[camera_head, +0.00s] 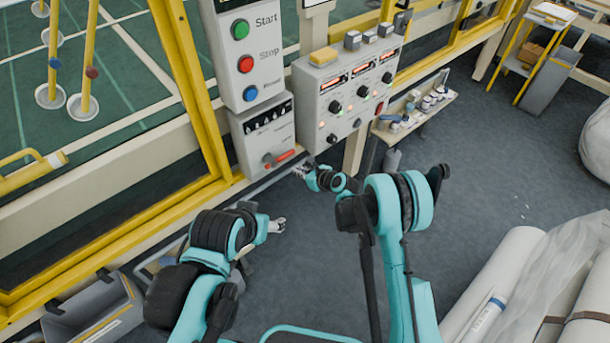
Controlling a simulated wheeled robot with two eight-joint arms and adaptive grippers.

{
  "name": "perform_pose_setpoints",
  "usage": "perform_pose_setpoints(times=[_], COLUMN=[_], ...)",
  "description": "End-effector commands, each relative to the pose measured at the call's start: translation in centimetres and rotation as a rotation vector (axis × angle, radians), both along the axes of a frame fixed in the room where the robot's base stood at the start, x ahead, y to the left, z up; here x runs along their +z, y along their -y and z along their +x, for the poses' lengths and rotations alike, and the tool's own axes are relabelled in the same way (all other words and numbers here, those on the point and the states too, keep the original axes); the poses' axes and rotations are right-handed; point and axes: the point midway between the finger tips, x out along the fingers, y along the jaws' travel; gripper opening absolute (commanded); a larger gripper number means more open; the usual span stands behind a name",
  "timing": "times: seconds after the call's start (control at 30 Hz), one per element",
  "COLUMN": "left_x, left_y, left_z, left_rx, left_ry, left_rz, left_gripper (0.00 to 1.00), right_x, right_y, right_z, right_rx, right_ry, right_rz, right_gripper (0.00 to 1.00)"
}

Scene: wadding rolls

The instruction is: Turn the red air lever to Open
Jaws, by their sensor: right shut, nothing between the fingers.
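The red air lever (282,157) is on the lower front of a grey box, below a row of small dark switches or gauges. Its handle points to the right and slightly up from a round grey pivot. The labels near it are too small to read. My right gripper (301,171) is shut and empty, just below and to the right of the lever's end; I cannot tell whether it touches it. My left gripper (279,226) hangs lower, over the floor, away from the lever; its fingers are too small to tell open from shut.
A panel with Start, Stop and Reset buttons (246,65) is above the lever box. A control box with dials (345,95) stands to its right. Yellow rails (190,85) border the left. A small shelf (420,118) and white rolls (495,280) are right.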

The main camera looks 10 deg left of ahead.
Motion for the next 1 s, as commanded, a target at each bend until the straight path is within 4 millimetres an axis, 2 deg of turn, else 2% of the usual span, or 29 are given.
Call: perform_pose_setpoints(times=[0.03,0.17,0.23,0.43,1.0], left_x=[-0.8,-1.7,-1.9,-2.4,-2.4], left_y=[0.0,0.0,0.0,0.0,0.0], left_z=[0.0,0.0,0.0,0.0,0.0], left_rx=[0.0,0.0,0.0,0.0,0.0], left_ry=[0.0,0.0,0.0,0.0,0.0], left_rz=[0.0,0.0,0.0,0.0,0.0], left_gripper=[0.64,0.64,0.64,0.64,0.64], right_x=[-1.0,-2.3,-0.5,1.7,2.3], right_y=[-0.9,-2.6,-2.6,-2.9,-2.9], right_z=[0.6,2.0,2.0,2.2,2.6], right_rx=[0.002,0.001,0.0,0.0,0.0], right_ry=[-0.001,0.001,0.001,0.0,0.009], right_rz=[0.001,0.001,0.001,0.0,-0.007], right_gripper=[0.0,0.0,0.0,0.0,0.0])
